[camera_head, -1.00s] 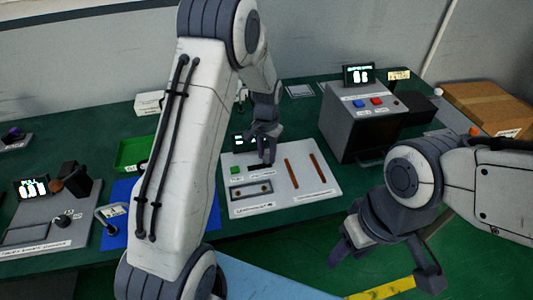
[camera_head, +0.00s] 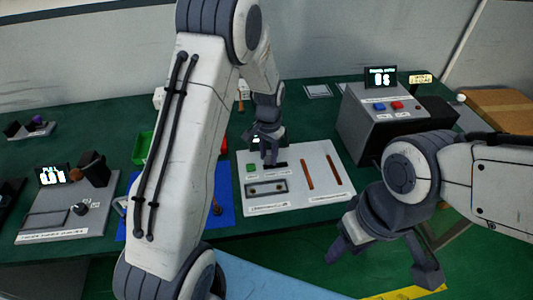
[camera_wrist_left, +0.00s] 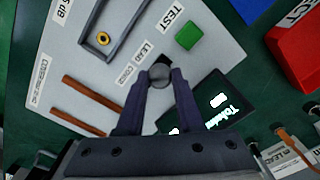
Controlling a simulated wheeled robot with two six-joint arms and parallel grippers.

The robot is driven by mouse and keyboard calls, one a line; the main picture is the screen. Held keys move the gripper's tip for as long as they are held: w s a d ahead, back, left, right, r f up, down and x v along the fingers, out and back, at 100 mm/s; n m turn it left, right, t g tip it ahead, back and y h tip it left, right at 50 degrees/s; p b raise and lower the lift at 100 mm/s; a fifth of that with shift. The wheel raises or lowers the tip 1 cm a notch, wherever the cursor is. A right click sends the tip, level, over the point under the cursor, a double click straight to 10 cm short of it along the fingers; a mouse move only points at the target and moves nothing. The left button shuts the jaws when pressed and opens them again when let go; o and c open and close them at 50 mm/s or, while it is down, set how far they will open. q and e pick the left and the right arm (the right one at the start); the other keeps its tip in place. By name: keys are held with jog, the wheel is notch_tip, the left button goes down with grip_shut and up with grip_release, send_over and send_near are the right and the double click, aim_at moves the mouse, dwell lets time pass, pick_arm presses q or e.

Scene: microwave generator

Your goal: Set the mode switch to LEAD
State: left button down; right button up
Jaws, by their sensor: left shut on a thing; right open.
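The mode switch is on a light grey panel (camera_head: 310,200) on the green table. In the left wrist view, its round grey knob (camera_wrist_left: 160,75) sits between the fingertips of my left gripper (camera_wrist_left: 158,84), which is shut on it. A LEAD label (camera_wrist_left: 143,50) and a second, hard-to-read label (camera_wrist_left: 124,74) lie beside the knob. The switch's exact setting is partly hidden by the fingers. In the head view my left gripper (camera_head: 270,160) points down at the panel, beside a dark slot (camera_head: 282,164). My right gripper (camera_head: 385,265) is open and empty in front of the table.
On the panel are a green TEST button (camera_wrist_left: 188,35), a framed recess (camera_head: 266,188) and two brown slots (camera_head: 307,174). A small lit display (camera_wrist_left: 220,102) stands behind the switch. A grey box (camera_head: 362,130) with buttons is at right; a blue mat (camera_head: 225,195) lies at left.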

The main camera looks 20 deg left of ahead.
aim_at(267, 158)
pick_arm(q)
jog(key=shift+a, duration=0.15)
jog(key=c, duration=0.5)
grip_release()
jog(key=shift+s, duration=0.1)
jog(key=shift+c, duration=0.2)
notch_tip(267, 158, up, 11)
jog(key=b, duration=0.1)
jog(key=shift+f, duration=0.2)
jog(key=s+d+r+m, duration=0.1)
jog(key=s+d+r, duration=0.2)
jog(key=s+d, duration=0.45)
jog(key=s+d+m, duration=0.1)
jog(key=s+d, duration=0.2)
jog(key=s, duration=0.7)
jog(key=s+d+m+h, duration=0.1)
jog(key=s+d, duration=0.3)
jog(key=s, duration=0.7)
jog(key=shift+r+m, duration=0.45)
jog(key=shift+m, duration=0.05)
